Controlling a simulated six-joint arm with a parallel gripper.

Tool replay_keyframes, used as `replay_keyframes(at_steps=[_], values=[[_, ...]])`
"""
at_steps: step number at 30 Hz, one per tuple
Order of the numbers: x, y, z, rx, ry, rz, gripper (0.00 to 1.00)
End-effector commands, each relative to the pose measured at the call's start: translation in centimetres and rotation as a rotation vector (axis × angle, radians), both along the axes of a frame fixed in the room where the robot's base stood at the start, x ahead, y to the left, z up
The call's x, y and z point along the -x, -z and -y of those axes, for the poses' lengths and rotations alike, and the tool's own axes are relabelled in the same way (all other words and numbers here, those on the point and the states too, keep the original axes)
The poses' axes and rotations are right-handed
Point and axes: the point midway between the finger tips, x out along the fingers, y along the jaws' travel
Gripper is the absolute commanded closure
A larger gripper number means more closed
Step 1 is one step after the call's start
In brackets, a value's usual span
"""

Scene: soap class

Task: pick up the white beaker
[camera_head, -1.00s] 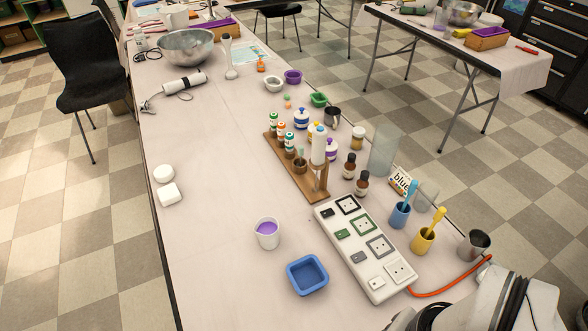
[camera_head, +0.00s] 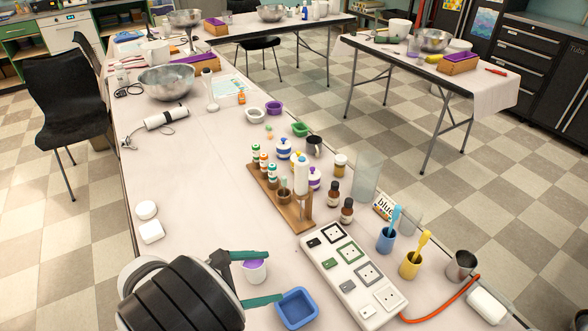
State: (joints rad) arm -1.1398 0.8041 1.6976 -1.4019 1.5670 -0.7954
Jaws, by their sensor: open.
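The white beaker (camera_head: 255,276) stands upright on the long table, with purple liquid in it. My gripper (camera_head: 264,277) is in the lower middle of the view, its two green fingers spread apart. One finger lies at the beaker's far rim and the other in front of its lower part, so the beaker shows between them. Whether the fingers touch it I cannot tell. My dark wrist hides the table to the left of the beaker.
A blue tray (camera_head: 297,308) sits close to the right of the near finger. A white power strip (camera_head: 353,275) lies further right, with a wooden rack (camera_head: 281,197) of bottles behind it. White soap pieces (camera_head: 151,232) lie at left.

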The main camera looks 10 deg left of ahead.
Motion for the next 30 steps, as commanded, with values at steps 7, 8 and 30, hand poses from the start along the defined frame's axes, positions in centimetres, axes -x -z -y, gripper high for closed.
replay_keyframes(at_steps=[7, 8, 30], values=[[3.3, 6.0, -10.1, 0.277, -0.492, 0.028, 0.00], [3.0, 6.2, -10.1, 0.283, -0.501, 0.029, 0.00], [-9.6, 11.6, -4.2, 0.279, -0.496, 0.029, 0.00]])
